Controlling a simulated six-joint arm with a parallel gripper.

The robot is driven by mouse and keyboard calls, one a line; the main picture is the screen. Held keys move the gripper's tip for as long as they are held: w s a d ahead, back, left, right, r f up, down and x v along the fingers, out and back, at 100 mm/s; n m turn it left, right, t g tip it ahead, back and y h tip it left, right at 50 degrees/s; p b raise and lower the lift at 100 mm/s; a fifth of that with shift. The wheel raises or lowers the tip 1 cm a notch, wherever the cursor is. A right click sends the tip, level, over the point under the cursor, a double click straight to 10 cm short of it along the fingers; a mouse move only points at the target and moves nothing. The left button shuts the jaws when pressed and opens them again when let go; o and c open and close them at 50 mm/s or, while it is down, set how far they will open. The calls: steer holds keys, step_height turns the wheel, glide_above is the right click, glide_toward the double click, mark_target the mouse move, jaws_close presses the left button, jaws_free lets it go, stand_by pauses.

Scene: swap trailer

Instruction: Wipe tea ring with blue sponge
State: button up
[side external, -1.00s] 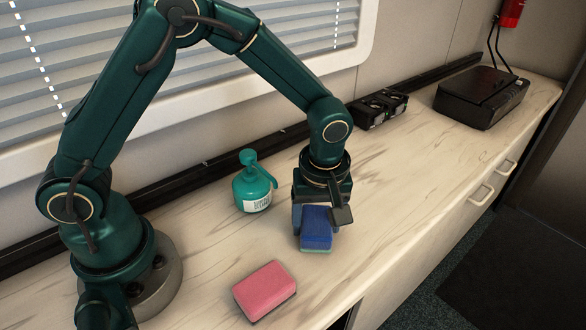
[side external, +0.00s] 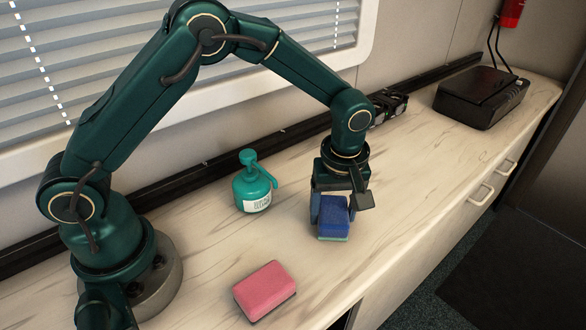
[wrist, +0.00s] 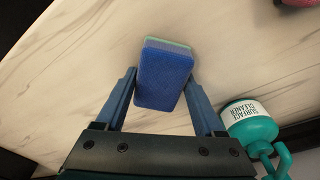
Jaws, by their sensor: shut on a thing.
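The blue sponge (side external: 334,217) has a green underside edge and sits between the jaws of my gripper (side external: 339,205). My gripper is shut on it; the wrist view also shows the sponge (wrist: 165,78) between the two fingers (wrist: 160,84). It is over the middle of the counter, near the front edge. I cannot tell for sure whether it touches the surface or hangs just above it. No tea ring shows in either view.
A pink sponge (side external: 265,290) lies on the counter (side external: 420,180) at the front. A teal cleaner bottle (side external: 253,190) stands left of my gripper. A black device (side external: 482,97) sits at the far right end. The counter between is clear.

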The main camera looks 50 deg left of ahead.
mark_target(306, 239)
steer(key=shift+s, duration=3.1)
step_height(306, 239, up, 8)
steer(key=shift+s+r, duration=0.1)
steer(key=shift+r, duration=0.05)
